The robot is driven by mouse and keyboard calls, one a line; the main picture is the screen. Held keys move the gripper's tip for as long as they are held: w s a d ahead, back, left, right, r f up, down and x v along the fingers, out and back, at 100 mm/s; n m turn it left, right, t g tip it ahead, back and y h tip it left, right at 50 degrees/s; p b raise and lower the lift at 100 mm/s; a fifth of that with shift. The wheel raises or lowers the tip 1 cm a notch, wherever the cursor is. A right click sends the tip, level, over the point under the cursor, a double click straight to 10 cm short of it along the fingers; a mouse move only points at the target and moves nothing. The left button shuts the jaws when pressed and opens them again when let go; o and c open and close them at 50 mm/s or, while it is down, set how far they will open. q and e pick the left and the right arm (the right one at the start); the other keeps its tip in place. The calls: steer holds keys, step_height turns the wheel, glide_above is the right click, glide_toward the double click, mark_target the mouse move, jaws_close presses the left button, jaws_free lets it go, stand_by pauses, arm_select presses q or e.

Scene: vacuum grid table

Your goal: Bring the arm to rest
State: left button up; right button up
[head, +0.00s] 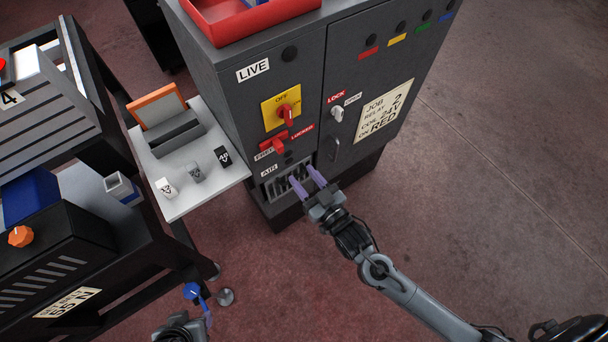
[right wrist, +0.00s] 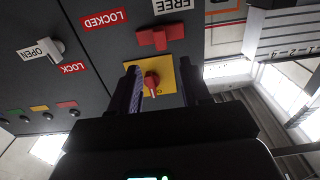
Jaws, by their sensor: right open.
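My right gripper (head: 307,181) is open and empty, with its two purple fingers apart in front of the lower cabinet face, by the AIR vent (head: 283,184). In the right wrist view my fingers (right wrist: 158,78) stand apart, with the red rotary switch (right wrist: 152,80) on its yellow plate showing between them. My left gripper (head: 190,325) is only partly in view at the bottom edge.
The grey cabinet (head: 345,60) has a red LOCKED/FREE handle (head: 274,142) and a pale lock knob (head: 337,114). A white side shelf (head: 205,192) holds small labelled blocks. The black slatted table (head: 50,125) stands left. The floor at right is clear.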

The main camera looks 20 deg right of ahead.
steer(key=shift+f, duration=0.1)
steer(key=s+d+f+g+h, duration=0.2)
steer(key=s+d+f+g, duration=0.15)
steer(key=s+g, duration=0.5)
steer(key=s+d+f+g+h, duration=0.15)
steer(key=s+d+g, duration=0.3)
steer(key=s, duration=0.65)
step_height(320, 180, up, 30)
steer(key=s+g+p, duration=0.1)
steer(key=p, duration=2.9)
steer(key=shift+a+f, duration=0.2)
steer(key=shift+a, duration=0.15)
steer(key=shift+s, duration=0.1)
